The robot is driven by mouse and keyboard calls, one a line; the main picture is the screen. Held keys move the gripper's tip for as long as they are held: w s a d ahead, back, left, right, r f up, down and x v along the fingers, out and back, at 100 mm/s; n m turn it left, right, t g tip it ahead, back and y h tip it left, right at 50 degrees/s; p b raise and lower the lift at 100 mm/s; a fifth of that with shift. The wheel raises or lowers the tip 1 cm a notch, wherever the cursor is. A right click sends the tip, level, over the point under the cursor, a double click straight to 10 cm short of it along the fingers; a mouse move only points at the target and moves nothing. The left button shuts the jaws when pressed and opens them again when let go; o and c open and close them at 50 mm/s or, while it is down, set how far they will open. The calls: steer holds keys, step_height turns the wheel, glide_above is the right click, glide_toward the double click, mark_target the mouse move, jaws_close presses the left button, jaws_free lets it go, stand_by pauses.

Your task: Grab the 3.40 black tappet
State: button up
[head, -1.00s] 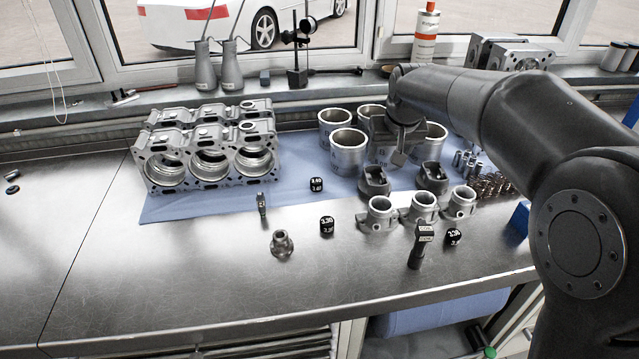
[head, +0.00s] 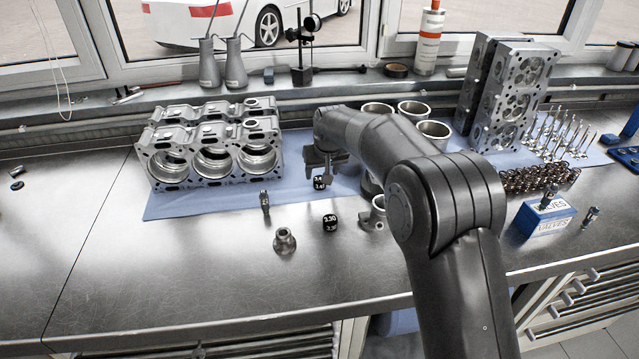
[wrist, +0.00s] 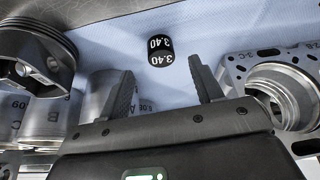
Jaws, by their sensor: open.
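The black tappet marked 3.40 (wrist: 160,53) stands on the blue cloth in the wrist view, ahead of and between my fingers. In the head view the tappet (head: 319,183) sits just below my gripper, its label partly readable. My gripper (wrist: 163,88) is open and empty, its two fingers apart with the tappet beyond their tips. In the head view my gripper (head: 325,172) hangs over the cloth near the tappet. A second black tappet marked 3.30 (head: 330,223) stands on the metal bench nearer the front.
The engine block (head: 210,150) stands left of the gripper; its bore (wrist: 285,95) is close at right in the wrist view. A piston (wrist: 38,55) and cylinder liners (head: 414,110) stand on the other side. A small metal part (head: 284,241) stands on the bench front.

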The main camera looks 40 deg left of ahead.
steer(key=x, duration=0.5)
steer(key=shift+a+f, duration=0.1)
steer(key=shift+a, duration=0.05)
steer(key=shift+c, duration=0.2)
steer(key=c, duration=1)
steer(key=shift+c, duration=0.2)
